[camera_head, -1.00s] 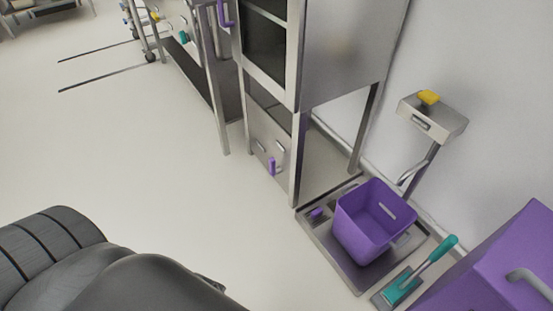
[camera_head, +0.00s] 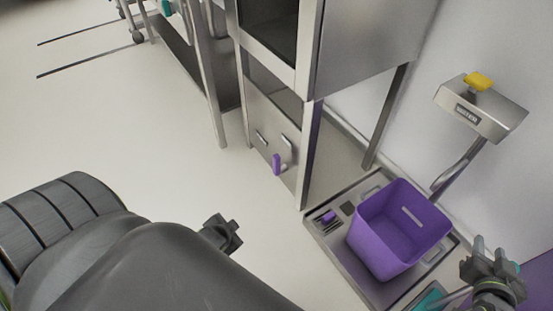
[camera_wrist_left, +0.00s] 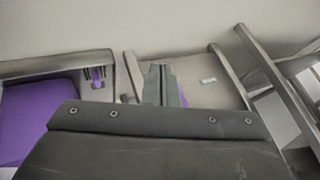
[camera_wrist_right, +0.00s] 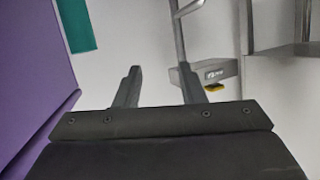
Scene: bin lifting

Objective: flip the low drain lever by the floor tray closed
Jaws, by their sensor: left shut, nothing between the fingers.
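The drain lever (camera_head: 277,164) is a small purple handle low on the steel cabinet panel, left of the floor tray (camera_head: 335,257), and points roughly up and down. In the left wrist view a purple patch (camera_wrist_left: 188,97), likely the lever, is partly hidden behind my fingers. My left gripper (camera_head: 222,233) is shut and empty, over the floor in front of the panel; it shows in the left wrist view (camera_wrist_left: 160,84), and I cannot tell if it touches the lever. My right gripper (camera_head: 488,256) is open and empty, at the lower right; its fingers show apart in the right wrist view (camera_wrist_right: 160,87).
A purple bin (camera_head: 385,248) stands in the tray, with a small purple piece (camera_head: 328,217) beside it. A steel scale head (camera_head: 480,110) with a yellow block (camera_head: 479,80) stands at right. A teal brush (camera_head: 432,299) is low right. The floor left is clear.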

